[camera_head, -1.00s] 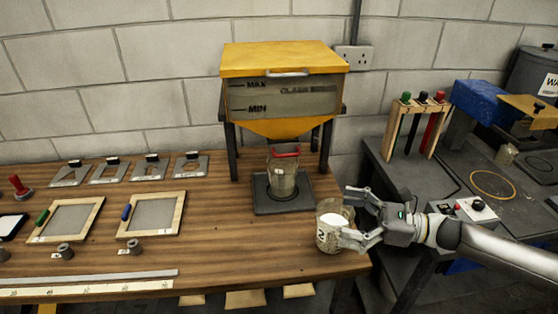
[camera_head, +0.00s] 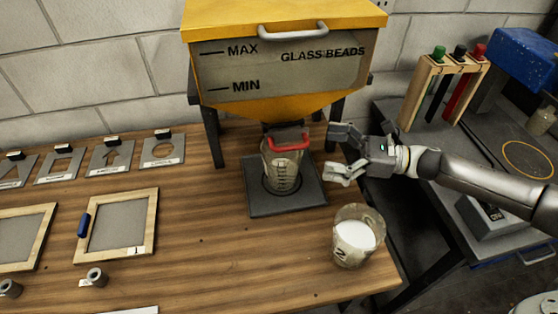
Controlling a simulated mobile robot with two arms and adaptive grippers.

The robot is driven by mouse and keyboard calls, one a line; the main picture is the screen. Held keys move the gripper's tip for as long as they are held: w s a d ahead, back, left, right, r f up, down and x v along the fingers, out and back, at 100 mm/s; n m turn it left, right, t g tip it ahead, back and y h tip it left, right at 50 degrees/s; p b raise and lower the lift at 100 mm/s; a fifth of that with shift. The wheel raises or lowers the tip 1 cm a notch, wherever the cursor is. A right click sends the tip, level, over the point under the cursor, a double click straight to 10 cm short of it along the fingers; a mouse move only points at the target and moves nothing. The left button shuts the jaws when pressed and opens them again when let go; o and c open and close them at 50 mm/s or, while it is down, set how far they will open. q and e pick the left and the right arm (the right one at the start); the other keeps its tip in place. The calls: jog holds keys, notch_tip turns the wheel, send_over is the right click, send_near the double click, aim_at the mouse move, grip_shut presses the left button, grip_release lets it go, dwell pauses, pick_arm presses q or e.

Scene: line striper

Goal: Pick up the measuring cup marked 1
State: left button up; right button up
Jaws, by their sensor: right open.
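A clear measuring cup (camera_head: 283,172) with printed marks stands upright on the dark square plate under the yellow hopper. I cannot read a number on it. A second clear cup (camera_head: 356,238), holding white material and marked with what looks like a 2, stands near the table's right front edge. My right gripper (camera_head: 338,155) is open and empty, to the right of the cup under the hopper. Its fingers point left towards that cup and are apart from it. My left gripper is not in view.
The yellow hopper (camera_head: 285,70) stands over the dark plate (camera_head: 260,204), with a red handle (camera_head: 288,143) below its body. Framed screens (camera_head: 122,228) and stencil plates (camera_head: 108,155) lie at left. A rack with coloured handles (camera_head: 440,88) stands at right.

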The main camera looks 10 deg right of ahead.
aim_at(282, 164)
pick_arm(q)
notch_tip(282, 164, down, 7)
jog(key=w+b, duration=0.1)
jog(key=b, duration=0.5)
pick_arm(e)
jog(key=f, duration=0.6)
jog(key=shift+w+f, duration=0.2)
jog(key=shift+f, duration=0.1)
jog(key=shift+w+a+r, duration=0.1)
jog(key=shift+a, duration=0.25)
jog(key=p+x, duration=0.1)
jog(key=x, duration=0.2)
jog(key=shift+w+a+p, duration=0.25)
jog(key=shift+a+p, duration=0.05)
jog(key=shift+a, duration=0.05)
jog(key=shift+w+a, duration=0.25)
jog(key=shift+a, duration=0.3)
jog(key=shift+w+a+p, duration=0.1)
jog(key=shift+a+p, duration=0.15)
jog(key=shift+p, duration=0.1)
jog(key=p+x, duration=0.2)
jog(key=x, duration=0.2)
jog(key=shift+w, duration=0.2)
jog(key=shift+w+a+f, duration=0.1)
jog(key=shift+a+f, duration=0.05)
jog(key=shift+f, duration=0.1)
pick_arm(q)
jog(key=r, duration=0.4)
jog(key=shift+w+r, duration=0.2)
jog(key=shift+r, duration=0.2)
